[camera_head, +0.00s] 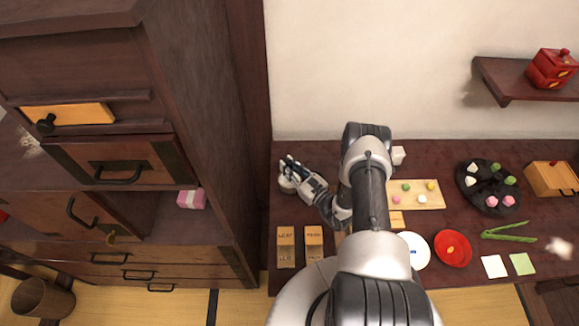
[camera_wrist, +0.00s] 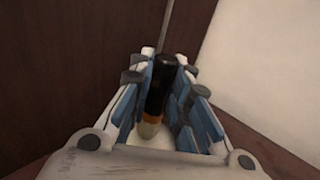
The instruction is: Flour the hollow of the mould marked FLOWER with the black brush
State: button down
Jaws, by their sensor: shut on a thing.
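My gripper (camera_head: 290,170) is at the left end of the dark table, shut on the black brush. In the wrist view the brush (camera_wrist: 157,92) stands between the blue-padded fingers (camera_wrist: 162,85), with a black handle, an orange band and pale bristles at the lower end. A white round dish (camera_head: 287,187) is under the gripper; I cannot tell whether the bristles touch it. Wooden moulds marked LEAF (camera_head: 286,236) and apparently PEACH (camera_head: 313,236) stand at the front left. Another wooden block (camera_head: 397,219) is partly behind my arm; no FLOWER marking is readable.
A board with coloured sweets (camera_head: 428,204), a white plate (camera_head: 417,238), a red plate (camera_head: 452,262), green tongs (camera_head: 508,233) and a dark round tray (camera_head: 466,192) lie to the right. A tall dark cabinet (camera_head: 205,100) stands close on the left. The wall is behind.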

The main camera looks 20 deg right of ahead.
jog(key=shift+s+f+b, duration=0.1)
jog(key=shift+f+b, duration=0.5)
jog(key=shift+b, duration=0.1)
dwell(1.6)
jog(key=shift+r+p, duration=2.45)
jog(key=shift+r, duration=1.2)
